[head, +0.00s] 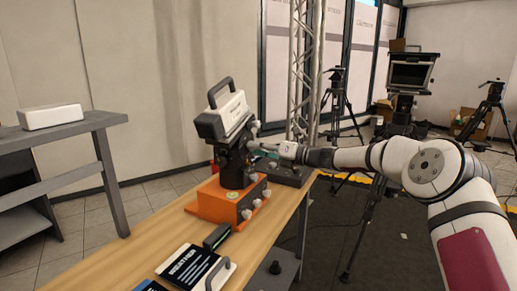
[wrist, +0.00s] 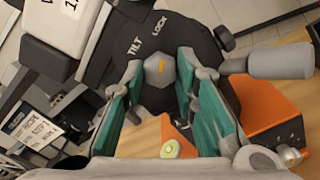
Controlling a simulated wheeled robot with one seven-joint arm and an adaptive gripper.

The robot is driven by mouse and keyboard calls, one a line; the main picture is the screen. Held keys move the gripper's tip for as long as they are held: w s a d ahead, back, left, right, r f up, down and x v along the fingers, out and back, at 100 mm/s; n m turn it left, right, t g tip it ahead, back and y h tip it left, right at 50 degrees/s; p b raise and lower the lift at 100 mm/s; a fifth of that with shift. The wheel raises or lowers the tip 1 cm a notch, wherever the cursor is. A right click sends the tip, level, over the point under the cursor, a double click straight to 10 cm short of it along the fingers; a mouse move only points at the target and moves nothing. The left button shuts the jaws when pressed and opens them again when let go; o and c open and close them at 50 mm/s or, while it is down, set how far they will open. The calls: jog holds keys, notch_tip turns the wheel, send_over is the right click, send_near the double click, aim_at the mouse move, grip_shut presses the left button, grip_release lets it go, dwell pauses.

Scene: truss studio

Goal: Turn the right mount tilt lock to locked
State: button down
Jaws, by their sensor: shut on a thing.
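A white camera-like unit with a black handle (head: 222,117) sits on a black mount head (head: 236,172), which stands on an orange base (head: 212,200) on the wooden table. In the wrist view, the tilt lock (wrist: 159,71) is a grey hexagonal knob with an orange mark, on the black mount face near the words TILT and LOCK. My gripper (wrist: 160,72) has its teal-padded fingers on either side of the knob, shut on it. In the head view my gripper (head: 262,143) reaches the mount from the right; the knob is hidden there.
A grey handle (wrist: 280,61) sticks out right of the knob. The orange base has several knobs on its side. A dark box (head: 288,174) stands behind the mount. A sign (head: 187,268) and a small black block (head: 217,236) lie on the near table.

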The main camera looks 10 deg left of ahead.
jog(key=c, duration=1.3)
grip_release()
jog(key=shift+d, duration=0.1)
jog(key=v, duration=1.2)
